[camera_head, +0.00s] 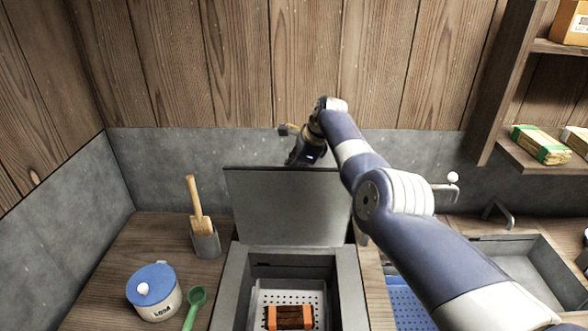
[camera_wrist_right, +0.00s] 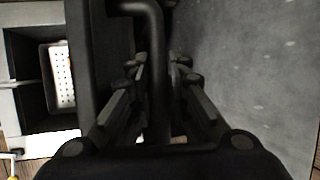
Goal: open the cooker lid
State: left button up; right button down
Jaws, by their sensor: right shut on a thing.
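The cooker (camera_head: 232,287) is a grey box set in the counter. Its lid (camera_head: 285,208) stands raised, about upright, at the back edge, so the inside is exposed. My right gripper (camera_head: 304,147) is behind the top of the lid in the head view. In the right wrist view, my right gripper (camera_wrist_right: 157,80) is shut on the lid's dark bent handle (camera_wrist_right: 150,25), which runs between the fingers. The head view hides the handle behind the lid. My left gripper is not in view.
Inside the cooker is a white perforated tray (camera_head: 262,300) with an orange and brown block (camera_head: 290,317). A sink (camera_head: 530,265) is right. A wall rises close behind.

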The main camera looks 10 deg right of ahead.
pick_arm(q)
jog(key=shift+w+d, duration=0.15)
pick_arm(e)
jog(key=shift+w+d+r, duration=0.25)
jog(key=shift+w+r, duration=0.15)
jog(key=shift+w, duration=0.15)
jog(key=c, duration=1.9)
grip_release()
jog(key=shift+o, duration=0.3)
jog(key=shift+w+f, duration=0.15)
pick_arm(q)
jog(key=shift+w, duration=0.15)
pick_arm(e)
jog(key=shift+f, duration=0.3)
